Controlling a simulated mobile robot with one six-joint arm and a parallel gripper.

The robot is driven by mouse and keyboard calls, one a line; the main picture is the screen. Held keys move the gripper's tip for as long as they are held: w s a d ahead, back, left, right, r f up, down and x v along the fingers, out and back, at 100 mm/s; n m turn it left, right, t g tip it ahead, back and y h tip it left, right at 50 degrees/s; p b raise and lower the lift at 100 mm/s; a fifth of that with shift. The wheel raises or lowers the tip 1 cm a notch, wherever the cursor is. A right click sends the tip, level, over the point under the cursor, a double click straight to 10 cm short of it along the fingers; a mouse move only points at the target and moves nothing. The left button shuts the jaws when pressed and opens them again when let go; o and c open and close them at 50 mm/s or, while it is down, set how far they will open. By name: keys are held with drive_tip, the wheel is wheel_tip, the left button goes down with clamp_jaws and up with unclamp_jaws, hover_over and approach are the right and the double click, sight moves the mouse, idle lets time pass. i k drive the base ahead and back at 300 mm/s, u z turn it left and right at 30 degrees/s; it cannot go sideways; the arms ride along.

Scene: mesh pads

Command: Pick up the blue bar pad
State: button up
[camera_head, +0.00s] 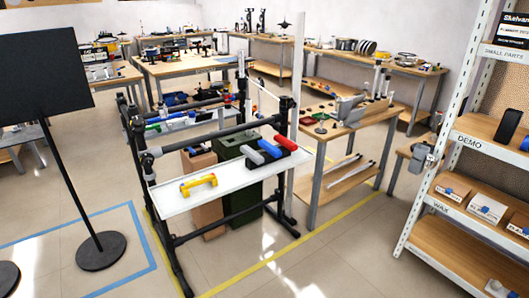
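The blue bar pad (270,148) is a short blue cylinder on the white shelf board (235,183) of a black pipe-frame rack. It lies between a red bar (285,142) on its right and a grey bar (252,155) on its left. The three lie side by side at the right part of the board, close together, with black pieces around them. I cannot tell whether they touch. My gripper is not in view.
Black uprights (284,125) and a pale post (297,75) stand behind the bars. A black panel on a stand (83,200) is at left, shelving (470,140) at right. Floor in front is clear.

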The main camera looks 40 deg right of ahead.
sight(270, 149)
drive_tip(key=z, duration=0.1)
drive_tip(key=i, duration=0.95)
drive_tip(key=u, duration=0.1)
